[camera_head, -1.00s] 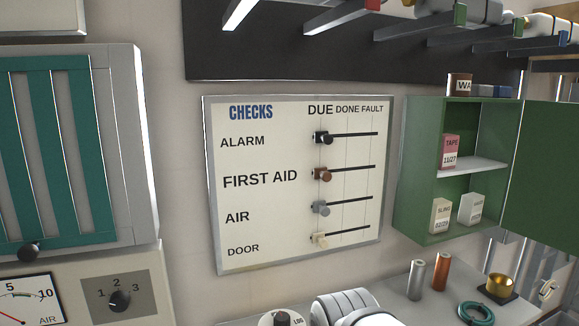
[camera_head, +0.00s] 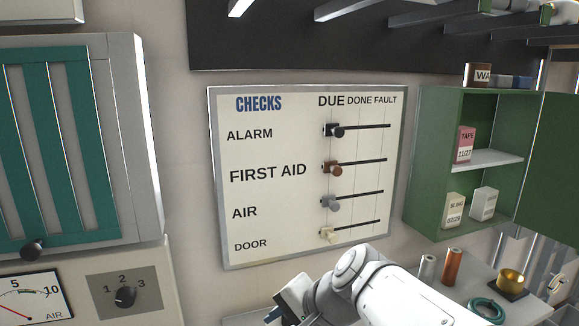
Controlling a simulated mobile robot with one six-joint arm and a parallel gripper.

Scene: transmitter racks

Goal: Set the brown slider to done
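The brown slider (camera_head: 333,169) sits in the FIRST AID row of the white CHECKS board (camera_head: 262,215), at the left end of its slot under DUE. The DONE column is to its right, then FAULT. The black slider (camera_head: 335,131), grey slider (camera_head: 331,203) and cream slider (camera_head: 328,234) also stand at DUE in their rows. My white arm shows at the bottom, below the board. My gripper (camera_head: 290,302) is at its left end, only partly in view and apart from the slider; its fingers cannot be made out.
A green cabinet (camera_head: 412,170) with an open door and small boxes is right of the board. Below it a shelf holds metal cylinders, a brass cup (camera_head: 510,281) and a teal ring (camera_head: 487,309). Left are a teal-striped panel (camera_head: 75,150) and a dial box. Racks project above.

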